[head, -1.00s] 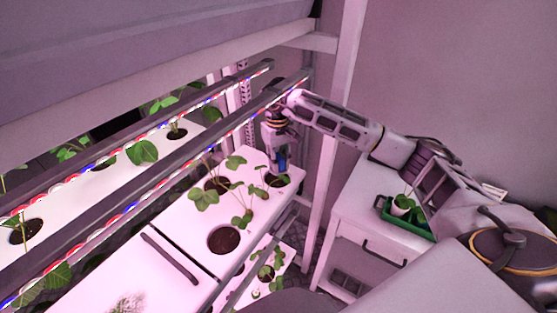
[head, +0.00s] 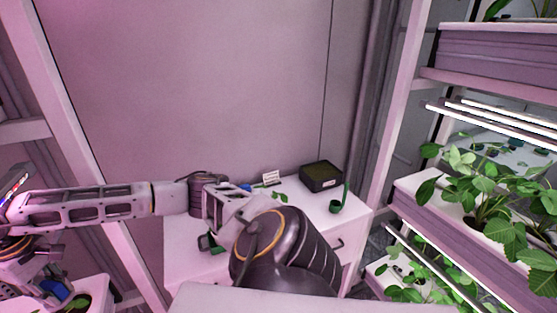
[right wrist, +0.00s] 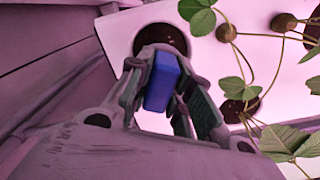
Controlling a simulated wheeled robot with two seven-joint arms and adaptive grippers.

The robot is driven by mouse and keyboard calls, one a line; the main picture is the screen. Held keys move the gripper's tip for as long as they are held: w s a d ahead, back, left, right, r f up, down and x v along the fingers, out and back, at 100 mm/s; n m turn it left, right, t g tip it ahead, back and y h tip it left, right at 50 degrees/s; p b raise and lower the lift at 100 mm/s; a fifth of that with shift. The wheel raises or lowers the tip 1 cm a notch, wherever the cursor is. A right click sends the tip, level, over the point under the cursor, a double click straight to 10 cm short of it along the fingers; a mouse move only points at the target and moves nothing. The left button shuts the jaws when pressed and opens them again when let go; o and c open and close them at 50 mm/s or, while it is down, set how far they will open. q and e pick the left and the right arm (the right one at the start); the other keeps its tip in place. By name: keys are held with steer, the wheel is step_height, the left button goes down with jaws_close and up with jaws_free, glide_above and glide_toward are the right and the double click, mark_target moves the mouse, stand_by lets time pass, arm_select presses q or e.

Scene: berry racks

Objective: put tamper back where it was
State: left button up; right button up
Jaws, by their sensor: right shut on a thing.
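The tamper (right wrist: 160,84) shows as a blue block between the fingers of my right gripper (right wrist: 163,98) in the right wrist view. The gripper is shut on it, over a white planter panel (right wrist: 118,32) near a round soil-filled hole (right wrist: 160,37). In the head view my right gripper (head: 50,285) is at the lower left edge, with a bit of the blue tamper (head: 56,288) showing. How far the tamper is from the soil, and its lower end, cannot be told. My left gripper is not in view.
A white cabinet (head: 300,217) stands at the back centre. On it are a black box (head: 320,176), a green scoop (head: 336,206), a small sign (head: 271,177) and a partly hidden green tray (head: 208,242). A plant rack (head: 415,190) stands at right.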

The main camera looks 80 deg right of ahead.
steer(key=shift+s+f+b, duration=0.1)
steer(key=shift+f+b, duration=0.6)
steer(key=shift+b, duration=0.05)
steer(key=shift+w+a+m, duration=0.25)
steer(key=shift+a+m, duration=0.45)
steer(key=shift+a, duration=0.35)
steer(key=shift+w+a+m, duration=0.1)
steer(key=shift+a+m, duration=0.9)
steer(key=shift+a, duration=0.35)
steer(key=shift+a, duration=0.35)
steer(key=shift+f, duration=0.1)
